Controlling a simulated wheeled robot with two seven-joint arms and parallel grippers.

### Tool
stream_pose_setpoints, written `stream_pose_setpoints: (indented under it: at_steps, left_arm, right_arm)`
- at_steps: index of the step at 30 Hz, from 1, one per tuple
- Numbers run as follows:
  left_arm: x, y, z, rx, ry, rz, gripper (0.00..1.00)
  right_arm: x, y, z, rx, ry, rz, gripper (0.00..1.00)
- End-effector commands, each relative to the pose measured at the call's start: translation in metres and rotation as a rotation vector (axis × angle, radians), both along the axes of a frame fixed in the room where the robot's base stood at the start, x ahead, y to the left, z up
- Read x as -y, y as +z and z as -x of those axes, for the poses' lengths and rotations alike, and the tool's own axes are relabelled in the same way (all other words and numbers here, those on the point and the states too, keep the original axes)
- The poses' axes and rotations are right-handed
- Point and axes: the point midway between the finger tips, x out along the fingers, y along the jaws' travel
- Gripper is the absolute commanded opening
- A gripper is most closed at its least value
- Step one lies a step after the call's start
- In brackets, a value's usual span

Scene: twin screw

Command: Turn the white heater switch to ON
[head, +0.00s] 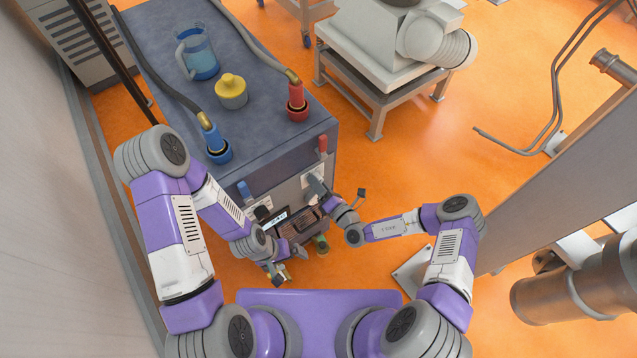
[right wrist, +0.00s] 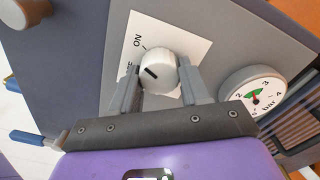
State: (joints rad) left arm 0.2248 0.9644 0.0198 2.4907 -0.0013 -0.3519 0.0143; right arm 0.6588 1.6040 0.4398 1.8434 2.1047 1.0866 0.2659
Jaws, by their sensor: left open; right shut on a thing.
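The white heater switch (right wrist: 158,72) is a round ribbed knob with a dark pointer mark, on a white plate (right wrist: 190,45) in the right wrist view. The plate reads ON above left of the knob; a second label is partly hidden behind a finger. The mark lies on the knob's left side; I cannot tell exactly which label it points at. My right gripper (right wrist: 158,90) is shut on the knob, one finger on each side. In the head view my right gripper (head: 316,186) is at the cabinet front and covers the knob. My left gripper (head: 281,274) is open, low before the cabinet.
A bar gauge (right wrist: 252,94) sits right of the knob. A jug (head: 197,55), a yellow-capped container (head: 231,91) and hoses stand on top.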

Motion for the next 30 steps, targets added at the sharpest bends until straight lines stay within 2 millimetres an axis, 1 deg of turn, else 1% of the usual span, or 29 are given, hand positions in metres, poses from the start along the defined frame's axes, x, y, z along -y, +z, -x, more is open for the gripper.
stream_pose_setpoints:
  at_steps: [9, 22, 23, 27, 30]
  left_arm:
    - [0.0000, 0.0016, 0.0000, 0.000, 0.000, 0.000, 1.00]
    - [0.0000, 0.0017, 0.0000, 0.000, 0.000, 0.000, 1.00]
    - [0.0000, 0.0017, 0.0000, 0.000, 0.000, 0.000, 1.00]
    - [0.0000, 0.0017, 0.0000, 0.000, 0.000, 0.000, 1.00]
    - [0.0000, 0.0017, 0.0000, 0.000, 0.000, 0.000, 1.00]
  right_arm:
    - [-0.0003, -0.0005, 0.0008, -0.052, 0.001, -0.068, 0.15]
    - [-0.0005, -0.0009, 0.0011, -0.058, 0.002, -0.076, 0.15]
    - [-0.0006, -0.0009, 0.0012, -0.058, 0.002, -0.076, 0.47]
    - [-0.0005, -0.0007, 0.0010, -0.058, 0.002, -0.075, 0.68]
    - [-0.0004, -0.0005, 0.0008, -0.057, 0.001, -0.075, 0.69]
